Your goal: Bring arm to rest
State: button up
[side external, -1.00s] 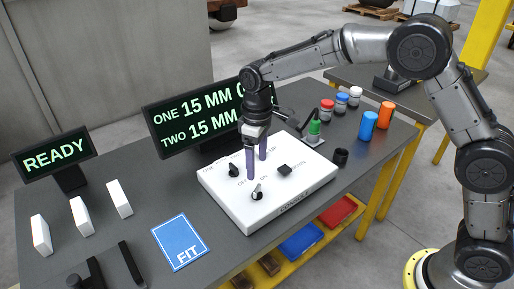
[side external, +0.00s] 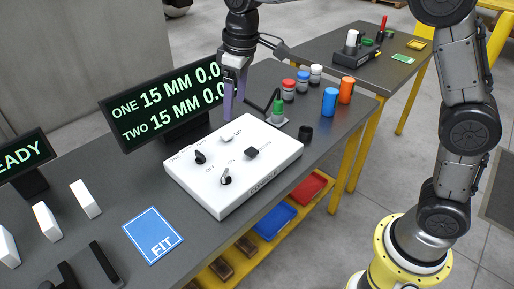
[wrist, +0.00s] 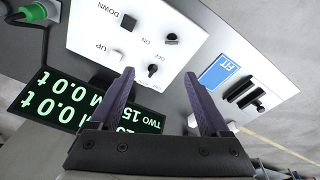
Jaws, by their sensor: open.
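My gripper (side external: 234,100) is raised above the back edge of the white control box in the side view, with nothing between its fingers. In the wrist view its two purple-grey fingers (wrist: 163,105) stand wide apart. The white control box (side external: 200,184) lies on the dark bench and carries black knobs, a dark square button and a light button marked UP. The wrist view shows the box (wrist: 90,45) with its UP, DOWN and ON labels. The fingers look clear of the box.
A display (side external: 130,121) reading "ONE 15 MM", "TWO 15 MM" stands behind the box. A READY sign (side external: 22,157), white blocks (side external: 45,222) and a blue FIT card (side external: 152,236) are at left. Blue (side external: 329,102) and orange (side external: 347,90) cylinders and small jars stand at right.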

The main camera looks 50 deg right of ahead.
jog(key=s+d+r+m+t, duration=0.15)
jog(key=s+d+r, duration=0.25)
jog(key=s, duration=0.4)
jog(key=s+d+r+m+t, duration=0.1)
jog(key=s+d+r+t, duration=0.1)
jog(key=s+d+r, duration=0.35)
jog(key=s+f+m, duration=0.2)
jog(key=s+f, duration=0.8)
jog(key=s, duration=0.5)
jog(key=shift+d, duration=0.2)
jog(key=shift+m+t, duration=0.25)
